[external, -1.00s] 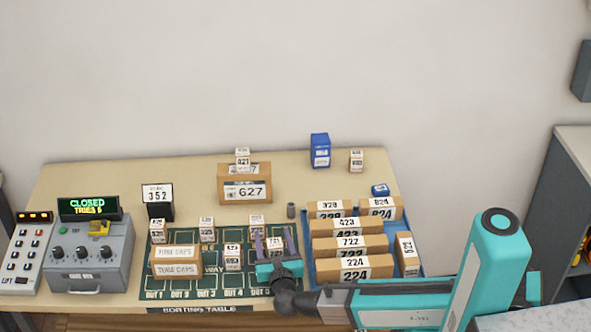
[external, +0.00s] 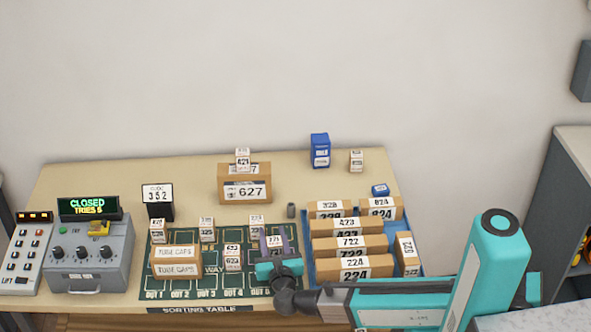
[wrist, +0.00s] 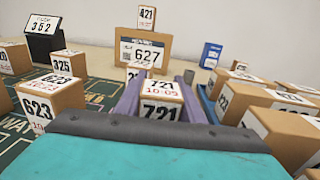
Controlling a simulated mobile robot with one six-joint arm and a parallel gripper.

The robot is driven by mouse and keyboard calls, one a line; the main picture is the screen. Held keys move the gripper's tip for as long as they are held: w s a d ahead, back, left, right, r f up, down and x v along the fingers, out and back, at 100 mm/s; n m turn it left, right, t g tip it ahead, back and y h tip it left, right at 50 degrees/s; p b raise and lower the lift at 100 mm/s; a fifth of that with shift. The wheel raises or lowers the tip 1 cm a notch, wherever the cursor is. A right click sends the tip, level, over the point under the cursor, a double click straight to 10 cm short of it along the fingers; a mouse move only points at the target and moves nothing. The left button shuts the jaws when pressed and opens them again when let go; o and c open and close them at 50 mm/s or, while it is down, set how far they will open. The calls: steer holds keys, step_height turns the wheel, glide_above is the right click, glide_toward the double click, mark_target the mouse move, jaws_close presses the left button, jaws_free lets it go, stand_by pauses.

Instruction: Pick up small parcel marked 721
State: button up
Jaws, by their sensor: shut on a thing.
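The small parcel marked 721 (wrist: 161,98) is a brown box with a white label, seen in the wrist view between my two fingers. In the external view the parcel (external: 275,243) stands over the right part of the green sorting mat (external: 262,291). My gripper (external: 275,241) is shut on it, one purple-grey finger on each side. The parcel's lower part is hidden by my gripper body, and I cannot tell whether it touches the mat.
A parcel marked 623 (wrist: 50,94) stands just left of my gripper. A blue tray (external: 308,270) of larger parcels lies close on the right. Behind stands a box marked 627 (external: 244,190) with a small parcel on top. A grey control box (external: 90,268) stands at the left.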

mark_target(277, 255)
steer(key=shift+r+b, duration=0.45)
steer(key=shift+r, duration=0.85)
steer(key=s, duration=0.3)
steer(key=s+b, duration=0.1)
steer(key=s, duration=0.2)
steer(key=s+d+b, duration=0.1)
steer(key=s, duration=0.2)
steer(key=shift+r, duration=0.1)
steer(key=s+p, duration=0.1)
steer(key=s, duration=0.1)
steer(key=s+p, duration=0.4)
steer(key=s, duration=0.1)
steer(key=shift+s+d+r, duration=0.1)
steer(key=shift+d+r, duration=0.1)
steer(key=shift+d, duration=0.1)
steer(key=shift+s+d+f+p, duration=0.15)
steer(key=shift+s+p, duration=0.2)
steer(key=shift+s, duration=0.55)
